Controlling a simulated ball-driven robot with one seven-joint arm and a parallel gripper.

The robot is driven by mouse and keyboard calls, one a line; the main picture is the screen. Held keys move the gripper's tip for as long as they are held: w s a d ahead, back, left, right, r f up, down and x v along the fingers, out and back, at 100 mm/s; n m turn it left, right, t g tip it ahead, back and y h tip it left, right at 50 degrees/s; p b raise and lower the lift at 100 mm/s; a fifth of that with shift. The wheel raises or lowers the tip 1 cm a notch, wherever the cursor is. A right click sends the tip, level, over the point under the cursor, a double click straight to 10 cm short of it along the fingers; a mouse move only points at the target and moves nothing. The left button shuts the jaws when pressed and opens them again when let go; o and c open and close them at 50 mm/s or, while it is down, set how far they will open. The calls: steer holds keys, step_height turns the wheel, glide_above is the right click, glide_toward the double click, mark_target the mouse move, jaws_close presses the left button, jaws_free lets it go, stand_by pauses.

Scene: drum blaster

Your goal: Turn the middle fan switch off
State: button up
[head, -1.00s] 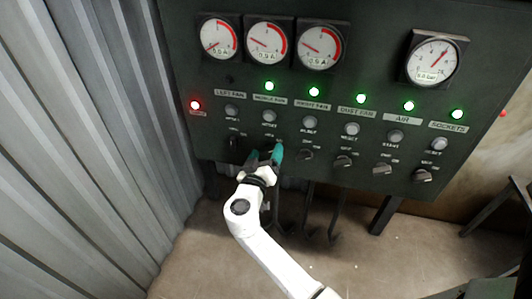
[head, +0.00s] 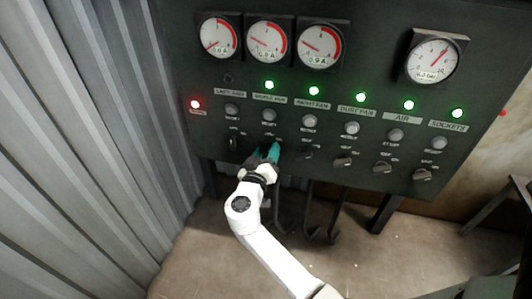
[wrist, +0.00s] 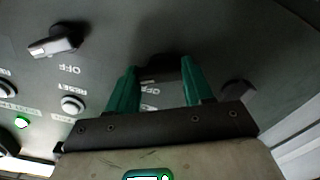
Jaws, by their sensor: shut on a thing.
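The middle fan switch (wrist: 160,66) is a dark knob on the control panel, mostly hidden by my fingers in the head view. My gripper (head: 265,151) has its teal fingers at this switch, below the middle fan's grey button (head: 269,115). In the wrist view, my gripper (wrist: 160,78) has one finger on each side of the knob and is shut on it. The knob's exact angle is hard to tell. The middle fan lamp (head: 269,85) glows green.
The left fan switch (head: 234,142) is close on the left and the right fan switch (head: 305,152) on the right. More switches continue rightward. Round gauges (head: 267,41) sit above. A corrugated wall (head: 90,150) stands at left. Dark hooked bars (head: 310,215) hang below the panel.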

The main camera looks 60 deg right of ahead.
steer(key=shift+f+n+b, duration=0.1)
steer(key=shift+n+b, duration=0.45)
steer(key=shift+n, duration=0.55)
steer(key=n, duration=0.3)
steer(key=shift+n+b, duration=0.3)
steer(key=n, duration=0.3)
steer(key=shift+n+p, duration=0.35)
steer(key=shift+n, duration=1.25)
steer(key=o, duration=1)
steer(key=shift+o, duration=0.2)
steer(key=shift+a, duration=0.1)
steer(key=v, duration=1)
steer(key=shift+a, duration=0.35)
